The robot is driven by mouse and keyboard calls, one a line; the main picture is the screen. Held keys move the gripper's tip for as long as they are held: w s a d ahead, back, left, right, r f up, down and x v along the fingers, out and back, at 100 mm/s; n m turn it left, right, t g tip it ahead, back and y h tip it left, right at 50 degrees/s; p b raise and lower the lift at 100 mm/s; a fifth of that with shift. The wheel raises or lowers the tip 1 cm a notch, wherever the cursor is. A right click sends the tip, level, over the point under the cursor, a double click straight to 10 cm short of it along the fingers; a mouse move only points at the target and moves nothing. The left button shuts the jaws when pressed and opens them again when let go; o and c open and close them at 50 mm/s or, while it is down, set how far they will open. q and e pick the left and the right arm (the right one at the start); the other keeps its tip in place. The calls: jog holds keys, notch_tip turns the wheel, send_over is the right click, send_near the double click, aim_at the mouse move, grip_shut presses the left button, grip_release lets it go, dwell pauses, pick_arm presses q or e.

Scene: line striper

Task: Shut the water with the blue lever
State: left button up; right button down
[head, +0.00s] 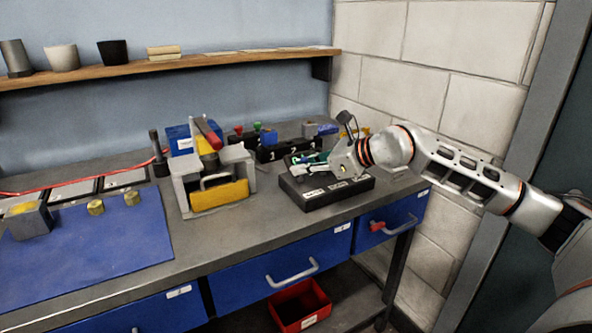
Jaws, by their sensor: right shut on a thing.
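A black valve box (325,198) with white labels stands at the right end of the grey workbench. Small blue and green parts (311,157) show on top of it, partly covered by my right gripper. My right gripper (318,168) reaches in from the right, low over the box, and is shut on what looks like the blue lever. The lever is mostly hidden by the fingers, so its angle cannot be told. My left gripper is not in view.
A grey stand with a yellow block (219,195) and a red-handled tool is left of the box. A black numbered rack (275,152) stands behind. A blue mat (90,245) lies at left. Blue drawers (270,275) and a red bin (300,306) are below. A brick wall is at right.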

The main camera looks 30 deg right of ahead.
jog(key=shift+s+f+t+b, duration=0.3)
jog(key=shift+f+t+b, duration=0.2)
jog(key=shift+f+b, duration=0.05)
jog(key=shift+s+n+t, duration=0.1)
jog(key=shift+n+t, duration=0.2)
jog(key=shift+s+r+t+y+b, duration=0.2)
jog(key=shift+t+y+b, duration=0.1)
jog(key=shift+b, duration=0.25)
jog(key=shift+r, duration=0.1)
jog(key=c, duration=2)
grip_release()
jog(key=shift+s+d+r, duration=0.1)
jog(key=shift+s+d, duration=0.25)
jog(key=shift+s, duration=0.1)
jog(key=v, duration=0.5)
jog(key=shift+d, duration=0.1)
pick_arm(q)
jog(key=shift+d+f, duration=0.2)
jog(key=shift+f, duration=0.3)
pick_arm(e)
jog(key=shift+v, duration=2.9)
